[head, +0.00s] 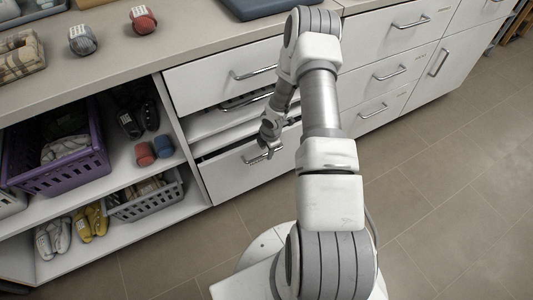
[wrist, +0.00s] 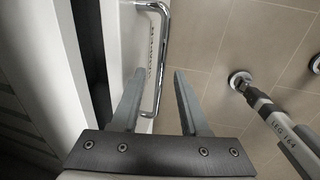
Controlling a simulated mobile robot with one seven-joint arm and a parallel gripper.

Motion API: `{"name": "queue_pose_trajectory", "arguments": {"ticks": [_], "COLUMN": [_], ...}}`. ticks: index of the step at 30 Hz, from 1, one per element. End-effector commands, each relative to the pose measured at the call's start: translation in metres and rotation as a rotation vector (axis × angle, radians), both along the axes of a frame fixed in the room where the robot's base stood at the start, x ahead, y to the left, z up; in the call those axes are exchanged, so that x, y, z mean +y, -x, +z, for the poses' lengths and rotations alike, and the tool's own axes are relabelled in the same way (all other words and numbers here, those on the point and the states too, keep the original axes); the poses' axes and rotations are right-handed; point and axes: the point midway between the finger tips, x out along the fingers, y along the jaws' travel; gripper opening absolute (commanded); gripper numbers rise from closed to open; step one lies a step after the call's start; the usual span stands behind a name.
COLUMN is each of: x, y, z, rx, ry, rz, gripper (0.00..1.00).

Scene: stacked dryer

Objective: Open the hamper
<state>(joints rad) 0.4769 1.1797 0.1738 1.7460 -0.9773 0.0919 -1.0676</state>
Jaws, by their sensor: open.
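The hamper front (head: 235,177) is the low white panel under the counter, left of my arm. A dark gap along its top edge shows that it stands slightly ajar. In the head view, my gripper (head: 270,150) partly hides the handle.
Above the hamper are white drawers (head: 205,82), one partly out. Open shelves to the left hold a purple basket (head: 62,180), a grey basket (head: 150,205) and shoes. More closed drawers (head: 375,72) stand to the right. The tiled floor (head: 440,210) at right is clear.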

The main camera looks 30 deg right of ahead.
Motion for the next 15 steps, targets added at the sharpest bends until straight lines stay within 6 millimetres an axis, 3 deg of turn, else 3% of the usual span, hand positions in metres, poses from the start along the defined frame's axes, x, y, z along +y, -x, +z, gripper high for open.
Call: {"name": "queue_pose_trajectory", "arguments": {"ticks": [11,15], "x": [0.0001,0.0002], "y": [-0.0016,-0.0015], "z": [-0.0071,-0.0069], "rx": [0.0,0.0], "ry": [0.0,0.0], "rz": [0.0,0.0], "gripper": [0.45,0.23]}}
